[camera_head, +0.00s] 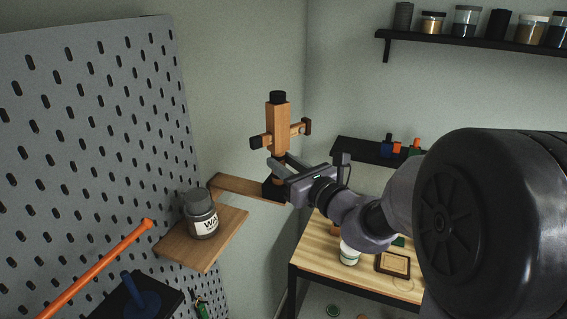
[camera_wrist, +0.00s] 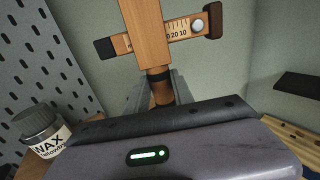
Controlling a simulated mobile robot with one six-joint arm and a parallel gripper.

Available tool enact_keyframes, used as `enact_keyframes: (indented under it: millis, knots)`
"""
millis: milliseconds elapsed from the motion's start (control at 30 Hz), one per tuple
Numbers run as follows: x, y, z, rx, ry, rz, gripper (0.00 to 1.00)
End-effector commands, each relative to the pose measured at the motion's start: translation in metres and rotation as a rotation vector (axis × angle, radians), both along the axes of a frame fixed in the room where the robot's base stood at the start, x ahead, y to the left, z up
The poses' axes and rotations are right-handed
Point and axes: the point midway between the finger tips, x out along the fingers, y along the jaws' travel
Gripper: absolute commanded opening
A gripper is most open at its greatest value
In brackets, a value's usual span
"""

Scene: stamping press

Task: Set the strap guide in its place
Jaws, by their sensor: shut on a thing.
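I take the strap guide (camera_head: 278,125) to be the upright wooden tool with a black top and a crossbar. The wrist view shows its thick wooden body (camera_wrist: 146,35), a ruler-marked bar with a round pale knob, and dark bar ends. My gripper (camera_head: 277,167) is shut on its narrower lower neck, also seen in the wrist view (camera_wrist: 160,92). A black block (camera_head: 272,189) sits directly below on a wooden ledge (camera_head: 240,185). Whether the guide's lower end touches or enters the block is hidden by my gripper.
A wax jar (camera_head: 202,215) stands on a wooden shelf (camera_head: 222,243) to the left, by the grey pegboard (camera_head: 90,130). An orange rod (camera_head: 95,270) slants at lower left. A workbench (camera_head: 318,255) holds small items behind my arm. Air above the guide is clear.

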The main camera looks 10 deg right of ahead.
Motion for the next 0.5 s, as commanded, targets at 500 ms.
enact_keyframes:
  millis: [500]
  knots:
    - [0.0000, 0.0000, -0.0102, 0.000, 0.000, 0.000, 0.00]
